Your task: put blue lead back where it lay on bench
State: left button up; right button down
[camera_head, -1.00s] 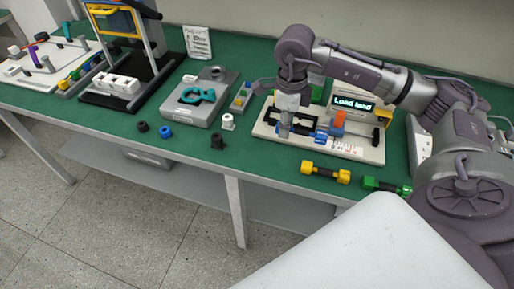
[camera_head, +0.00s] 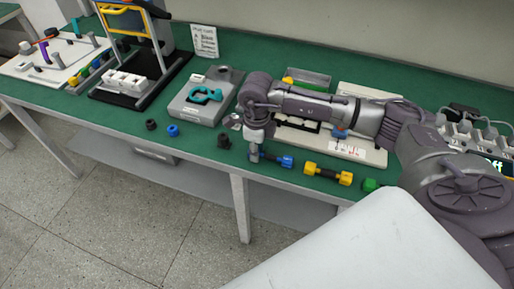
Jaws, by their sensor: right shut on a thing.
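The blue lead (camera_head: 286,161) has blue ends and lies level at the front of the green bench, left of the yellow lead (camera_head: 328,174). My right gripper (camera_head: 255,156) points down at its left end and is shut on it. The gripper covers that end, and I cannot tell whether the lead touches the bench top. My left gripper is not in view.
The pale test fixture (camera_head: 364,151) stands behind, mostly covered by my right arm. A black ring (camera_head: 224,142) and a blue ring (camera_head: 173,131) are to the left. A grey block with a teal part (camera_head: 205,96) stands behind them. The bench's front edge is close.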

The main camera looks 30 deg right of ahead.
jog(key=shift+f, duration=0.15)
jog(key=c, duration=0.9)
grip_release()
jog(key=shift+o, duration=0.2)
jog(key=shift+r, duration=0.3)
notch_tip(320, 180, up, 12)
jog(key=b, duration=0.1)
jog(key=shift+b, duration=0.35)
jog(key=shift+f, duration=0.15)
